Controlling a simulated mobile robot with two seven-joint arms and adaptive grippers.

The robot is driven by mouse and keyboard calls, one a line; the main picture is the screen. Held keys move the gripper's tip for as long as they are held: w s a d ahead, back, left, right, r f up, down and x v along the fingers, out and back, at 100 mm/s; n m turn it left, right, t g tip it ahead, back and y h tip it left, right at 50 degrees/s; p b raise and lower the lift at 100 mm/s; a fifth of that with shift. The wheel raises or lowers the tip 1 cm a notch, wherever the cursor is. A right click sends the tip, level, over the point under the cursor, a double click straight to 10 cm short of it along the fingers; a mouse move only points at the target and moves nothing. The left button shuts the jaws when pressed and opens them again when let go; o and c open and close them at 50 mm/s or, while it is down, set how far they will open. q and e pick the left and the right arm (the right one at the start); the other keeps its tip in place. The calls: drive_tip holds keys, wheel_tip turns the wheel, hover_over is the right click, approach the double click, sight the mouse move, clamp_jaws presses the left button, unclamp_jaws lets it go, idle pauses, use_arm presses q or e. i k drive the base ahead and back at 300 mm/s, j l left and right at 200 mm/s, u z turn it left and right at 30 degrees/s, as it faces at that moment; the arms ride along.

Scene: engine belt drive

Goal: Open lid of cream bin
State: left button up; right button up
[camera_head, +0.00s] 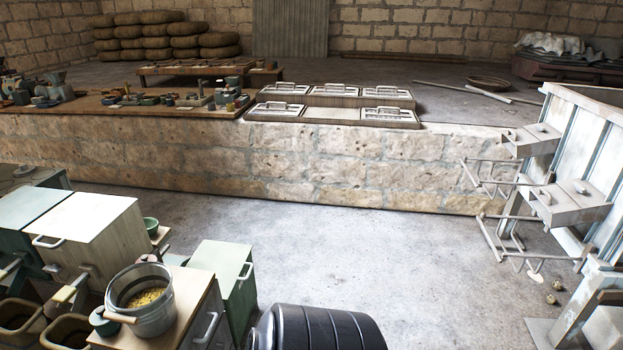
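A cream bin (95,240) stands at the left in the head view, with a pale flat lid (85,215) on top. The lid looks shut, and a light bar handle (48,242) sits near its front left edge. Neither of my grippers shows in this view, so I cannot see where they are relative to the bin. The lower front of the bin is partly hidden by things before it.
A pale green bin (22,215) stands left of the cream one. A metal pot of yellow grains (145,297) stands on a wood-topped cabinet (190,300) in front. A stone ledge (240,160) runs behind. Grey floor (340,250) is clear at centre.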

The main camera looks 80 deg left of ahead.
sight(80, 218)
drive_tip(key=u, duration=3.9)
